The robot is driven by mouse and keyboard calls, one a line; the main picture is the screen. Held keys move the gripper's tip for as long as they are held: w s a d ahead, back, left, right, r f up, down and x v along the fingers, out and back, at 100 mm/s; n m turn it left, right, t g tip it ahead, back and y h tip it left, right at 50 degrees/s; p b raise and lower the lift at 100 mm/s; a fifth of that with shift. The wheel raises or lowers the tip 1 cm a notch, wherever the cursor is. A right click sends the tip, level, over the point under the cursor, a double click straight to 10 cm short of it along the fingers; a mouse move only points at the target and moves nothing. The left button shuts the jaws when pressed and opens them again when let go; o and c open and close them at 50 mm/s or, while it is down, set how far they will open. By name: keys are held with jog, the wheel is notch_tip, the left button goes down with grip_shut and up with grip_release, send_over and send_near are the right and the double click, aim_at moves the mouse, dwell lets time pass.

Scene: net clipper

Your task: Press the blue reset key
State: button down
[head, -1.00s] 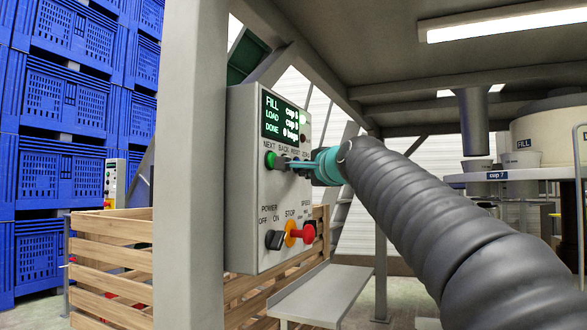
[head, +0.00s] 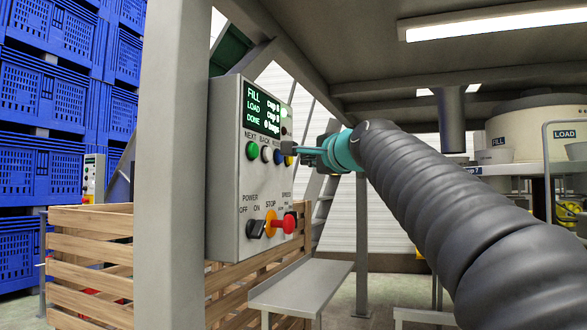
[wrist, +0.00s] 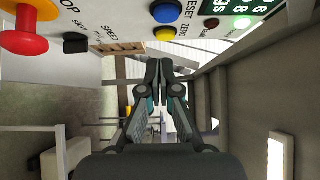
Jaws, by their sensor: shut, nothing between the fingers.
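The blue reset key (head: 278,156) is on the grey control box (head: 224,190), third in a row of keys. It also shows at the top of the wrist view (wrist: 166,12), with the yellow zero key (wrist: 165,34) beside it. The green next key (head: 252,150) and white back key (head: 266,154) are to its left. My gripper (head: 290,148) is shut and empty near the box's right edge, by the reset and zero keys. In the wrist view its fingertips (wrist: 160,64) are below the yellow key, not over the blue one. I cannot tell any gap to the panel.
Below the keys are a black power switch (head: 256,229) and a red stop knob (head: 289,223) with a yellow collar. A grey post (head: 170,150) stands left of the box. A grey shelf (head: 300,288) and wooden crate (head: 90,250) are below. Machinery stands at right.

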jog(key=b+v, duration=0.1)
jog(key=v, duration=0.6)
jog(key=shift+s, duration=0.4)
jog(key=shift+r, duration=0.1)
notch_tip(320, 180, down, 26)
jog(key=s+d+n+g+h, duration=0.25)
jog(key=n+g, duration=0.35)
jog(key=n, duration=0.3)
jog(key=s+d+f+n+g+h+p, duration=0.1)
jog(key=s+d+f+n+g+h, duration=0.1)
jog(key=s+f, duration=1)
jog(key=s+d+f+n+g+h, duration=0.2)
jog(key=s+d+f+g, duration=0.1)
jog(key=s+f, duration=0.9)
jog(key=shift+s+d+f+n+p, duration=0.3)
jog(key=shift+f+n+p, duration=0.1)
jog(key=shift+f, duration=0.5)
